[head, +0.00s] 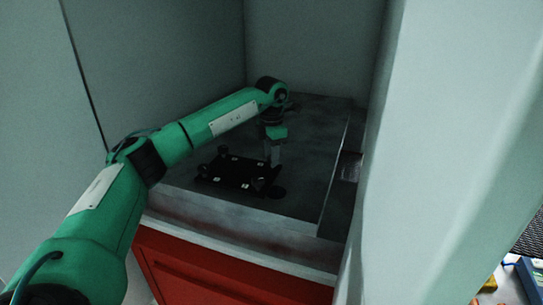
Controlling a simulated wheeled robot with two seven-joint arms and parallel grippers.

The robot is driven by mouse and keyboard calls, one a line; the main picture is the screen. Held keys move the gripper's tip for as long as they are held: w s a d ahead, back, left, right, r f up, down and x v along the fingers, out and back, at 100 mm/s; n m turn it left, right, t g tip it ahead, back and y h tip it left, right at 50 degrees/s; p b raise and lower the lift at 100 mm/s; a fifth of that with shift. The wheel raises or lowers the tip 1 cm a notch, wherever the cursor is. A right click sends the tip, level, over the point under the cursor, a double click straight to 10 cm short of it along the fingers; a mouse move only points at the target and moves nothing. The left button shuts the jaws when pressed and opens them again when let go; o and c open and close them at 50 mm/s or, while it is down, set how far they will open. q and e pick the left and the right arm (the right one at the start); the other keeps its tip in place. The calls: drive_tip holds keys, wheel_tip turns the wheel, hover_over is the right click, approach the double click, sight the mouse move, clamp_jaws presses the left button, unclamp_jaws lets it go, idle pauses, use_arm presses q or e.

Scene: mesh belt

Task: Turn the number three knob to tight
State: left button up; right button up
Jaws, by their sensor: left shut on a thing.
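A black plate (238,173) with several dark knobs and small white labels lies on the grey metal block. One knob (222,151) stands at its far left corner, another (203,170) at the left, and another (258,185) near the front right. The label numbers are too small to read, so I cannot tell which knob is number three. My left gripper (273,163) points down at the plate's far right corner. It is shut on a knob there, which its fingers mostly hide. My right gripper is not in view.
A dark round piece (277,192) lies by the plate's front right corner. Pale walls enclose the block (315,125) at left, back and right. A red panel (220,275) is below its front edge. Blue and yellow items (528,275) show at the lower right.

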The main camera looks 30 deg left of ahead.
use_arm(q)
drive_tip(key=shift+m, duration=1)
drive_tip(key=o, duration=1)
drive_tip(key=shift+c, duration=0.2)
wheel_tip(320, 180, up, 14)
drive_tip(key=b, duration=0.3)
drive_tip(key=shift+f, duration=0.15)
